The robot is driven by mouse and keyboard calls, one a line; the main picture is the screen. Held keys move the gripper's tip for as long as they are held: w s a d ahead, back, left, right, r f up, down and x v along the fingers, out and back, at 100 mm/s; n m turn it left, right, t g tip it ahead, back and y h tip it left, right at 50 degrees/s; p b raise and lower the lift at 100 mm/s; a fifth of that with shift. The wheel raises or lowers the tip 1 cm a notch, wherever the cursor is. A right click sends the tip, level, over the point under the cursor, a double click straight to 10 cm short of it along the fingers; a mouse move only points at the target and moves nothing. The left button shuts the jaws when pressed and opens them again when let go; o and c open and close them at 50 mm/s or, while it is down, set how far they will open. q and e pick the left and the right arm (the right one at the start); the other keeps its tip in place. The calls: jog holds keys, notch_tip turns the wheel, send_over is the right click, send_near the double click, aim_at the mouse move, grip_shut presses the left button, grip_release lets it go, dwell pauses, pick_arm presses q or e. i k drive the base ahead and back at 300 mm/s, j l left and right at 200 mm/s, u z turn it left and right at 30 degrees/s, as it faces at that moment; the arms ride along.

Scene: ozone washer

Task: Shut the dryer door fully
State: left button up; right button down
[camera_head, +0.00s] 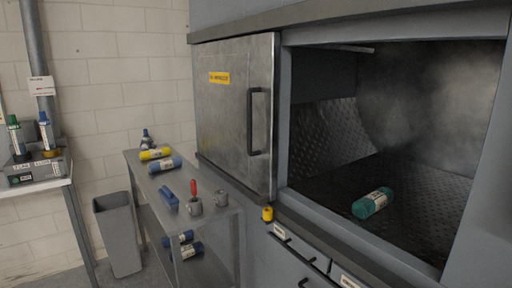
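The door (225,115) is a scuffed grey metal panel with a yellow label, at the centre of the head view. Its black vertical handle (255,120) is near its right edge. The door stands to the left of the chamber opening (400,130), which is wide open. I cannot tell whether it slides or swings. A teal rolled bundle (372,202) with a pale label lies on the dark textured chamber floor. Neither of my grippers is in view.
A grey cart (215,218) with bottles, mugs and a red-handled tool stands left of the cabinet. Drawers (300,245) and a small yellow item (267,214) sit below the opening. A grey bin (118,235) and a side table (40,185) are further left.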

aim_at(238, 78)
jog(key=i+j+z, duration=0.15)
jog(key=z, duration=0.25)
jog(key=i+j+z, duration=0.1)
jog(key=j+z, duration=0.5)
jog(key=z, duration=0.15)
jog(key=i+j+z, duration=0.1)
jog(key=j+z, duration=0.2)
jog(key=j, duration=1.15)
jog(key=j+z, duration=0.35)
jog(key=j, duration=1.05)
